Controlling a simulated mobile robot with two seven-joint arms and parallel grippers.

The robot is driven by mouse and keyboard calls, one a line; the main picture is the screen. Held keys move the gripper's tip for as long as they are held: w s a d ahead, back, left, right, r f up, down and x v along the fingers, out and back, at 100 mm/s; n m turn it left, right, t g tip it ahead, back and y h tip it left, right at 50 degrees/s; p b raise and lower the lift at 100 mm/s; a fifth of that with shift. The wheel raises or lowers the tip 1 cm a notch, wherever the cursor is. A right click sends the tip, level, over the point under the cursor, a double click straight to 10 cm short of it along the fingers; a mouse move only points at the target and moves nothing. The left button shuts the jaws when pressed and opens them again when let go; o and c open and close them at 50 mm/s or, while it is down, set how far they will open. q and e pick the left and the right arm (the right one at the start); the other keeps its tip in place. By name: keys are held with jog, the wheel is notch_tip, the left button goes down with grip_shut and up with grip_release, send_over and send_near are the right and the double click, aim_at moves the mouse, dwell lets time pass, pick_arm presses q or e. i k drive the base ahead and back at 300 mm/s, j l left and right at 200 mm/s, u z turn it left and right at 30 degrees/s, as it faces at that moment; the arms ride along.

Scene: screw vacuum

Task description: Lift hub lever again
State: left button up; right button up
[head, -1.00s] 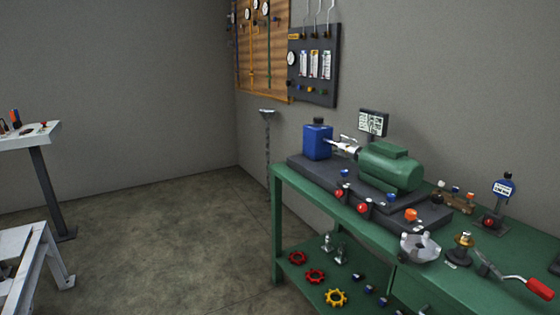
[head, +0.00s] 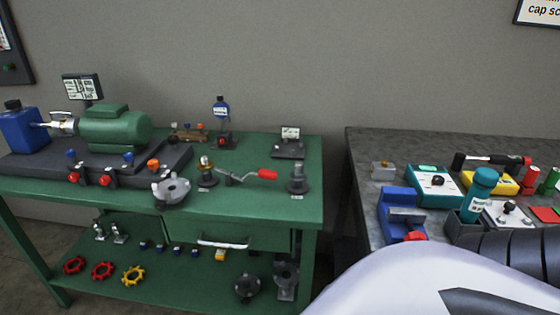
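A lever with a red grip (head: 266,174) lies low over the green bench top, and its metal arm reaches left to a bracket. A brass-topped fitting on a dark round base (head: 207,172) stands just left of it. A dark hub-like round piece (head: 298,180) stands to its right. I cannot tell for certain which part is the hub. A grey lobed metal piece (head: 171,190) sits at the bench's front edge. Neither of my grippers shows. A white rounded part of my own body fills the lower right.
The green bench (head: 307,213) carries a green pump (head: 115,129) and a blue canister (head: 22,130) at left. A small device (head: 288,143) stands at the back. A dark bench (head: 368,165) with a blue vise (head: 402,214) and tools is at right, beyond a narrow gap.

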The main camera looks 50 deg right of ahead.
aim_at(262, 173)
jog(key=z, duration=1.45)
